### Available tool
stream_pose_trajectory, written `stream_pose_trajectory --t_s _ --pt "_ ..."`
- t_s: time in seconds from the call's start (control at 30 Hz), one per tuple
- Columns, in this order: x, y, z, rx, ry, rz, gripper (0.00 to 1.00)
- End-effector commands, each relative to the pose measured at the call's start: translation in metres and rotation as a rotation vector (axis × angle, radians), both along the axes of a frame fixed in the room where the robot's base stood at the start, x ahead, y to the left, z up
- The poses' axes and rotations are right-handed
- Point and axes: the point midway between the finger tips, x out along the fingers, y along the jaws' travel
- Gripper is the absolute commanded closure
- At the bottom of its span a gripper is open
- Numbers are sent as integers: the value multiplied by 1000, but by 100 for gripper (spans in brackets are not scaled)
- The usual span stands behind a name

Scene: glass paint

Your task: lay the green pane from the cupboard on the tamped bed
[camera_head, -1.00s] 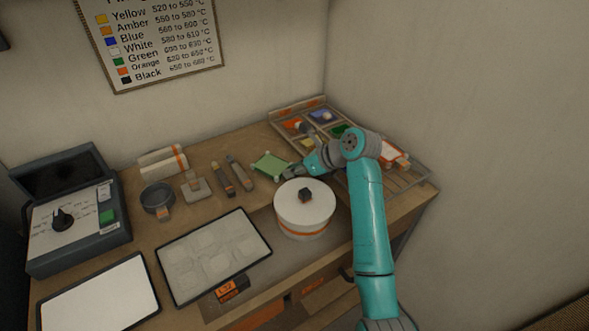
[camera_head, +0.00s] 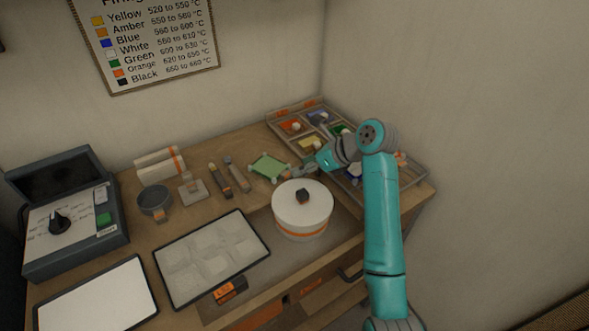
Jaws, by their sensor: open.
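A light green square pane (camera_head: 270,166) with small pieces at its corners lies toward the back of the bench; I cannot tell whether it rests on a stand. My gripper (camera_head: 301,171) is open just right of it, behind the white round drum, and looks empty. A gap between the gripper and the pane is too small to judge. A dark-rimmed tray (camera_head: 211,258) with shallow square marks in its pale surface lies at front centre. Another dark-rimmed tray (camera_head: 97,298) with a smooth white surface lies at front left. Which is the tamped bed is not marked.
The white drum (camera_head: 302,210) with a dark knob stands close in front of my gripper. A compartment tray (camera_head: 311,130) with coloured pieces and a wire rack (camera_head: 409,179) are at back right. Hand tools (camera_head: 228,178), a round pot (camera_head: 155,202) and a kiln-like box (camera_head: 68,215) stand left.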

Motion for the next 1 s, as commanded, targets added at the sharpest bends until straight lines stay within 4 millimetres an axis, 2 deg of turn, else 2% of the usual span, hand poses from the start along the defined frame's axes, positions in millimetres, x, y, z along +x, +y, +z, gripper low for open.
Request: stream_pose_trajectory --t_s 0.2,0.4,1.0 --pt "-13 -29 28 1 -3 -2 49" --pt "-20 -43 43 1 -1 0 49" --pt "-22 -46 46 0 0 0 49"
